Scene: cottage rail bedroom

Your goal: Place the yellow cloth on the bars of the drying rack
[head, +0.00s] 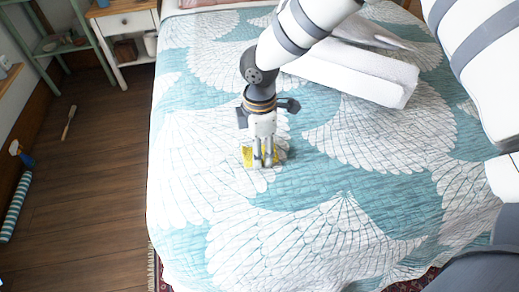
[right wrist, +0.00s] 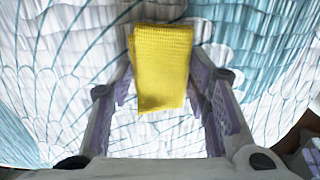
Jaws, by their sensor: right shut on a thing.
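The yellow cloth (head: 247,157) is a small folded piece low over the patterned bed, partly hidden by the fingers of my right gripper (head: 264,160). In the right wrist view the cloth (right wrist: 162,68) shows as a textured rectangle between the fingers of the same gripper (right wrist: 165,95). The gripper points down and is shut on the cloth. I cannot tell whether the cloth touches the quilt. My left gripper is not in view. No drying rack can be made out for certain.
The bed (head: 310,245) has a teal and white quilt, with a rolled white bedding piece (head: 350,75) behind the arm. A white nightstand (head: 125,22) and a green open-shelved stand (head: 55,42) are at upper left. The wooden floor holds a brush (head: 69,122), spray bottle (head: 20,153) and striped roll (head: 15,207).

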